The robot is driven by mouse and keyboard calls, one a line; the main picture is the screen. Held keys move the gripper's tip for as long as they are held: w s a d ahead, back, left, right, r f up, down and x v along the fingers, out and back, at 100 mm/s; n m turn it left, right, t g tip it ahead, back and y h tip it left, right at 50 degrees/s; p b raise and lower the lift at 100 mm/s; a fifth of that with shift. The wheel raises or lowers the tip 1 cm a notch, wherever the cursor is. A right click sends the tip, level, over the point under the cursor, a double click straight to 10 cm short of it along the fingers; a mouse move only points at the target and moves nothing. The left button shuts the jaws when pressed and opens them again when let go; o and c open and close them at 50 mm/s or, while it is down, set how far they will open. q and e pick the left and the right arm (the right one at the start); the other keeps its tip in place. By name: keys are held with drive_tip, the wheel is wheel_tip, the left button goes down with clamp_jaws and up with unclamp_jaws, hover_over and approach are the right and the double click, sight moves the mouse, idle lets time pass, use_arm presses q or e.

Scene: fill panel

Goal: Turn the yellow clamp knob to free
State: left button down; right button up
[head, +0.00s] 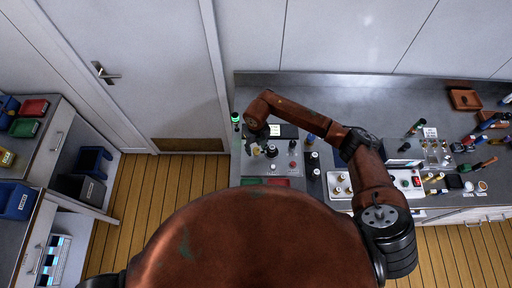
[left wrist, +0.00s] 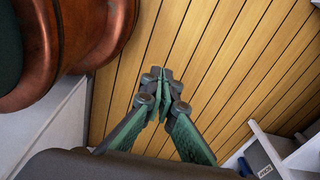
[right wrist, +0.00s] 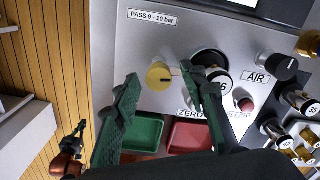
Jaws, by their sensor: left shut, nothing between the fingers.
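The yellow clamp knob (right wrist: 159,76) sits on the grey fill panel (right wrist: 150,45) in the right wrist view, with a small dark mark at its right edge. My right gripper (right wrist: 161,78) is open, one green finger on each side of the knob in the picture. I cannot tell whether the fingertips reach down around it or hover above it; no contact shows. My left gripper (left wrist: 163,76) is shut and empty above the wooden floor, away from the panel.
A black round part (right wrist: 209,62) stands close beside the right finger. A red button (right wrist: 243,100) and a black AIR knob (right wrist: 281,67) lie further right. A green tray (right wrist: 143,131) and a red tray (right wrist: 188,136) lie below. Numbered fittings (right wrist: 297,99) crowd the right edge.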

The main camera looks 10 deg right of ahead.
drive_tip(key=shift+f, duration=0.3)
drive_tip(key=c, duration=0.6)
use_arm(q)
drive_tip(key=shift+w+r, duration=0.1)
drive_tip(key=shift+w, duration=0.35)
use_arm(e)
clamp_jaws()
